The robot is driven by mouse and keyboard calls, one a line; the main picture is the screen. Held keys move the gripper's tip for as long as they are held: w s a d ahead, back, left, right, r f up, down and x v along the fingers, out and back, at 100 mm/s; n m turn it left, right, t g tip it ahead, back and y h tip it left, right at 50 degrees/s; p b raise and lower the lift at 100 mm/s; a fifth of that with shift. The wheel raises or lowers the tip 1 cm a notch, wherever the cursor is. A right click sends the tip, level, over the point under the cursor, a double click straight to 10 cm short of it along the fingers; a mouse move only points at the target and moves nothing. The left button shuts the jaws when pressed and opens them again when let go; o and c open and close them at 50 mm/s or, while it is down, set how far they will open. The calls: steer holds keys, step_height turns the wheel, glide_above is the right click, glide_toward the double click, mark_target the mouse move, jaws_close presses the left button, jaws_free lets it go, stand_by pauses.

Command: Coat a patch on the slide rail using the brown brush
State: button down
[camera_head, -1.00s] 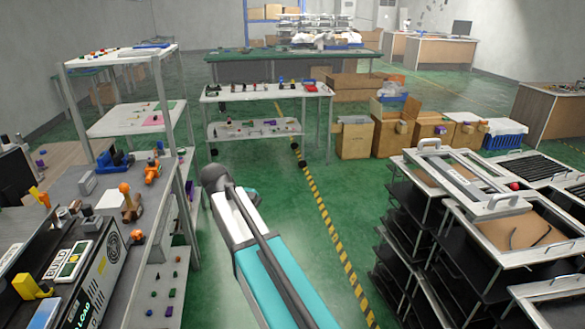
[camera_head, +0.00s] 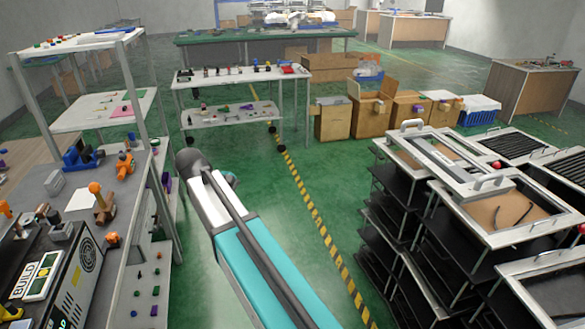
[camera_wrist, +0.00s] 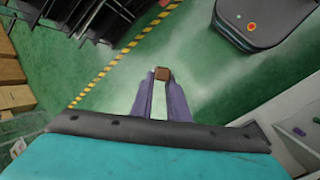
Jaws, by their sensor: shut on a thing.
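My gripper (camera_wrist: 162,98) points out over the green floor in the wrist view. Its two greyish-purple fingers are shut on a small brown-ended thing (camera_wrist: 162,74), which looks like the brown brush; only its end shows between the fingertips. In the head view my teal and white arm reaches forward over the aisle, and the fingers and brush are hidden behind it. I cannot pick out the slide rail for certain in either view.
A cluttered bench and shelf rack (camera_head: 135,190) stand close on the left. Stacked black-and-metal trolleys (camera_head: 440,215) stand on the right. A two-level table (camera_head: 195,98) and cardboard boxes (camera_head: 333,118) are ahead. The green floor aisle with a yellow-black stripe (camera_head: 318,218) is clear.

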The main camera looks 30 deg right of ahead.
stand_by(0.3)
steer(key=s+f, duration=0.3)
steer(key=f, duration=1)
steer(key=shift+s+a+f, duration=0.25)
steer(key=shift+s, duration=0.1)
steer(key=shift+d, duration=0.1)
